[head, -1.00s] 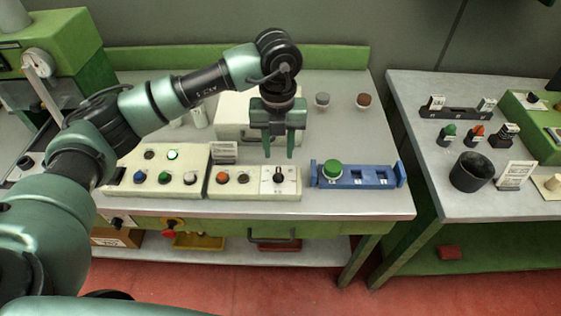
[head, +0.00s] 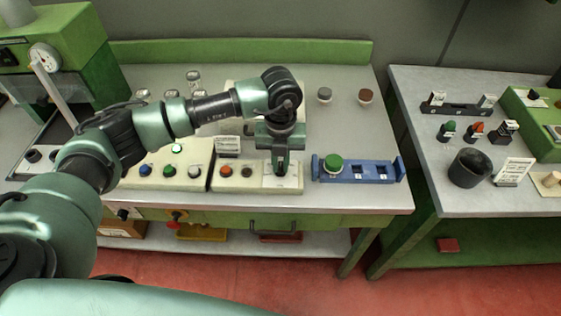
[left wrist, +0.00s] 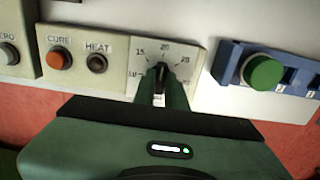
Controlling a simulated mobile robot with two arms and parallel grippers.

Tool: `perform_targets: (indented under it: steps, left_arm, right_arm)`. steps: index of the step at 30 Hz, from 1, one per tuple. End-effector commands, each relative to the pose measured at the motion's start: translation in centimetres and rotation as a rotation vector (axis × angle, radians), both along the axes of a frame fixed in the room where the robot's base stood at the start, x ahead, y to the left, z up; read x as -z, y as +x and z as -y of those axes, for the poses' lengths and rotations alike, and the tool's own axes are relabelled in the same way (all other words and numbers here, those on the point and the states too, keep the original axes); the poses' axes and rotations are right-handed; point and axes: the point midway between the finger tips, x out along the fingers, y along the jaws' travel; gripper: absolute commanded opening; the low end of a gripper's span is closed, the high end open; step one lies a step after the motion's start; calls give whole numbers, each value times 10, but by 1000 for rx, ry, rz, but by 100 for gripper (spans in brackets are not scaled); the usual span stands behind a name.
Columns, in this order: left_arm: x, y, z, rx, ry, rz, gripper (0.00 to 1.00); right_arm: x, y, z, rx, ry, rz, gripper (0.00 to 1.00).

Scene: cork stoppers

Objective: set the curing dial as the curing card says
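The curing dial (left wrist: 183,57) is a pale plate with numbers from 10 through 20 to 30 on the right end of the control box. Its dark knob (left wrist: 160,73) points roughly up towards 20, partly hidden between my fingers. My left gripper (left wrist: 161,92) has its green fingers close together on both sides of the knob; it also shows in the head view (head: 281,172), low over the box. A small white card (head: 227,142) stands behind the box; its text is too small to read. My right gripper is not in view.
An orange CURE button (left wrist: 58,59) and a dark HEAT button (left wrist: 96,63) sit left of the dial. A blue rack (head: 365,171) with a green knob (head: 334,162) lies close on the right. Another card (head: 514,171) stands on the right table beside a black cup (head: 469,168).

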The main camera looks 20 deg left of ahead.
Motion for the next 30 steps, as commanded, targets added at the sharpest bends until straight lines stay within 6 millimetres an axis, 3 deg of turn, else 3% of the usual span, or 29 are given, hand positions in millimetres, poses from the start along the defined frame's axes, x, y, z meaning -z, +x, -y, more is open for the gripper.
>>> perform_targets:
  steps: [14, 30]
  left_arm:
    - [2, 1, 0, 55, 1, 2, 0]
    - [4, 1, -1, 481, 2, 5, 0]
  right_arm:
    - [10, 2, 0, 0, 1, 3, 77]
    - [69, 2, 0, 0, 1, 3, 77]
